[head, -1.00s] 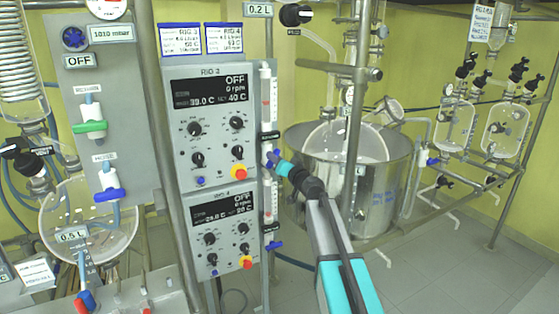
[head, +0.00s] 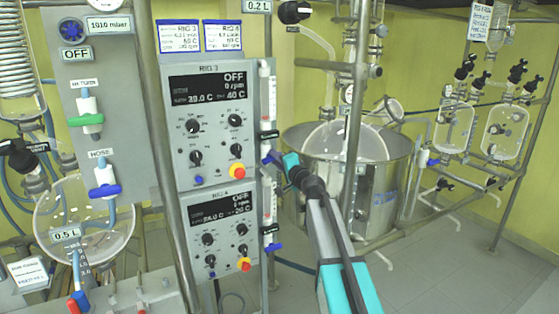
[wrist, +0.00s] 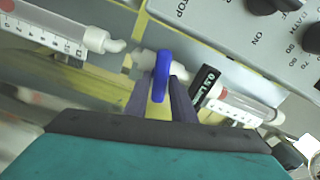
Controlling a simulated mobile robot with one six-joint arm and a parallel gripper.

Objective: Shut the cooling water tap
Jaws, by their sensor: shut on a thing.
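A blue tap handle (wrist: 161,75) sits on the pipe fitting between two clear flowmeter tubes in the wrist view. My gripper (wrist: 162,82) has a dark finger on each side of it and is shut on it. In the head view my gripper (head: 280,160) reaches the right side of the RIG 3 control box, where a little of the blue handle (head: 270,157) shows past its tip. A black label (wrist: 206,83), too blurred to read surely, is beside the handle.
A similar blue tap (head: 273,246) is lower, beside the RIG 4 box (head: 222,222). The HOSE tap (head: 105,191) and green-handled tap (head: 86,119) are on the left panel (head: 125,150). A steel vessel (head: 385,190) and upright pole (head: 352,130) stand close right of my arm.

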